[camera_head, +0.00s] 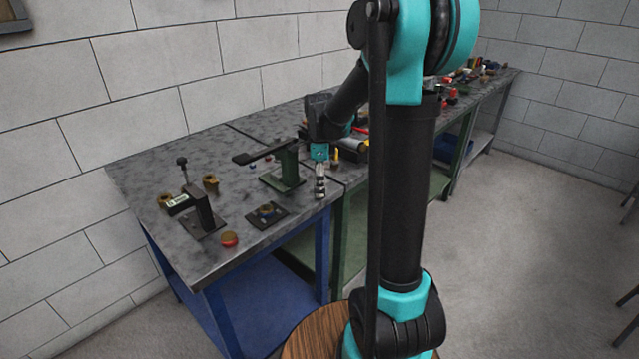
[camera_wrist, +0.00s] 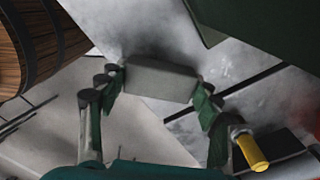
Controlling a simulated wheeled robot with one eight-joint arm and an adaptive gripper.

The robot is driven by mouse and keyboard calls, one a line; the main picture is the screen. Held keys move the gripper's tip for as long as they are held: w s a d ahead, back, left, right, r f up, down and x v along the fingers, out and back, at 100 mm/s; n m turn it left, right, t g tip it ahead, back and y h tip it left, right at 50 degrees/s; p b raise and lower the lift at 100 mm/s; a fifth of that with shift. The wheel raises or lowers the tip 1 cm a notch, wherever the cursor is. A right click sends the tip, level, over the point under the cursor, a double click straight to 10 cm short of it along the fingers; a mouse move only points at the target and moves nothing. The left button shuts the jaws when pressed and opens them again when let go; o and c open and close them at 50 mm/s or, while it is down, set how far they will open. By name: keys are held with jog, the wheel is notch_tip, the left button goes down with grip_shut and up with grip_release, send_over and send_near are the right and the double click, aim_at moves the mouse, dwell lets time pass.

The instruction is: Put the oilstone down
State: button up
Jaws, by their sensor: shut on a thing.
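The oilstone (camera_wrist: 160,80) is a plain grey rectangular block in the wrist view. My gripper (camera_wrist: 160,88) is shut on it, with a finger at each short end. In the head view my gripper (camera_head: 320,186) points down at the front edge of the grey mottled workbench (camera_head: 235,165), just right of a green press-like fixture (camera_head: 287,168). The oilstone cannot be made out there. Whether it touches the bench cannot be told.
A yellow-handled tool (camera_wrist: 250,150) lies close to the right finger in the wrist view. Left on the bench are a dark clamp-like stand (camera_head: 203,212), a red round item (camera_head: 229,239) and a dark plate (camera_head: 267,215). Some bare bench lies between them.

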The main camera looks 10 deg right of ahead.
jog(key=shift+f, duration=0.1)
jog(key=o, duration=1.5)
jog(key=shift+c, duration=0.2)
notch_tip(320, 180, up, 12)
jog(key=s+d+f+n+t, duration=0.2)
jog(key=s+f+n, duration=0.7)
jog(key=s+n, duration=0.1)
jog(key=s+d+f+n+t, duration=0.2)
jog(key=s+f+n, duration=0.6)
jog(key=s, duration=0.4)
jog(key=shift+f+n, duration=0.4)
jog(key=shift+n, duration=0.5)
